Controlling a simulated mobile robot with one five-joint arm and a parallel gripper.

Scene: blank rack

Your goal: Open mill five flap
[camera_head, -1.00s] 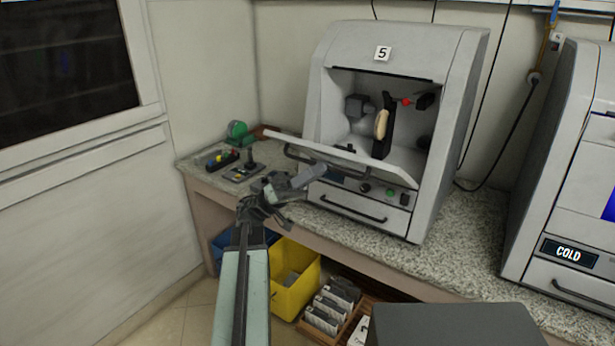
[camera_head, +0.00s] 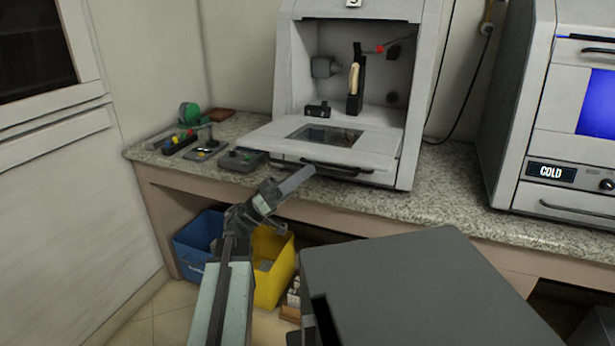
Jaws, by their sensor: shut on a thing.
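Mill five is the grey cabinet (camera_head: 429,60) at the back centre, with its number label cut off by the top edge of the view. Its flap (camera_head: 270,139) is folded down and lies nearly flat in front of the opening, with a small window in it. A dark bar handle (camera_head: 345,171) runs along the flap's front edge. My gripper (camera_head: 309,171) is at the left end of this handle and is shut on it. The fingertips are small and the exact hold is hard to make out. Inside the mill, a pale piece (camera_head: 354,79) stands upright on a dark holder.
Small control boxes (camera_head: 208,150) and a green round item (camera_head: 189,113) are on the granite counter (camera_head: 440,205) left of the mill. A second machine with a COLD display (camera_head: 551,172) stands right. Blue (camera_head: 195,250) and yellow (camera_head: 272,280) bins are below the counter.

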